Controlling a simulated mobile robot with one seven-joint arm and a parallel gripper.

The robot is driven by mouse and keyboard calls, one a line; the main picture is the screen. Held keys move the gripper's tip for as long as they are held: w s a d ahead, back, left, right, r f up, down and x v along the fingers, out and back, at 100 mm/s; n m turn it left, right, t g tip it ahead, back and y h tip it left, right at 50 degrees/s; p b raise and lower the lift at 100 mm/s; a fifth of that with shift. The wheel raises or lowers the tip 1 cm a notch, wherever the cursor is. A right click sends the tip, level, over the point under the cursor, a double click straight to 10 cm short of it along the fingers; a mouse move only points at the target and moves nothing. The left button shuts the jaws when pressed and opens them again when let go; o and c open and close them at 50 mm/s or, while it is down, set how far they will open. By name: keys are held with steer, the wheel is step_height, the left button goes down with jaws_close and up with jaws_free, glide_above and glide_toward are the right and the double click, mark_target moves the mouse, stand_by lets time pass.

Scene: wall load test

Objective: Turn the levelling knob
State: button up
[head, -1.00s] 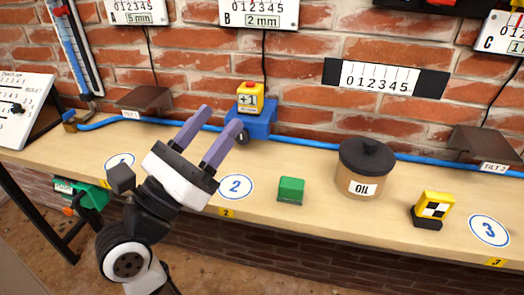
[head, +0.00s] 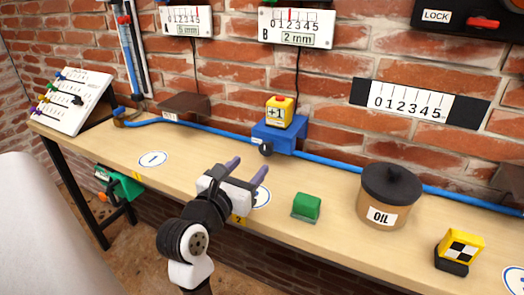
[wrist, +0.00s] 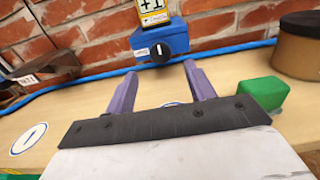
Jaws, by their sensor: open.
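A small black round knob (head: 266,148) sits on the front of a blue block (head: 283,136) on the bench, against the brick wall. A yellow "+1" block with a red top (head: 280,111) stands on the blue block. My gripper (head: 249,168) is open and empty over the bench, short of the knob and a little left of it in the head view. In the wrist view the knob (wrist: 160,53) shows straight ahead between the two purple fingers (wrist: 160,72), beyond their tips and apart from them. The knob's small label is too small to read.
A green block (head: 307,207), an oil pot (head: 385,195) and a yellow-black marker block (head: 458,250) stand to the right. A blue hose (head: 215,128) runs along the wall. A slanted board (head: 72,100) stands far left. The bench around circle 1 (head: 153,159) is clear.

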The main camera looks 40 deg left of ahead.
mark_target(264, 150)
steer(key=p+x, duration=0.1)
steer(key=x, duration=0.6)
steer(key=shift+w, duration=0.15)
steer(key=c, duration=0.9)
steer(key=shift+r+p, duration=0.1)
steer(key=shift+p, duration=0.5)
steer(key=n+p, duration=0.3)
steer(key=p, duration=0.1)
steer(key=shift+r, duration=0.15)
steer(key=n+p, duration=0.1)
steer(key=p, duration=0.2)
steer(key=shift+n+p, duration=0.3)
steer(key=shift+f+n+p, duration=0.25)
steer(key=shift+n+p, duration=0.25)
steer(key=shift+p, duration=0.2)
steer(key=shift+f, duration=0.1)
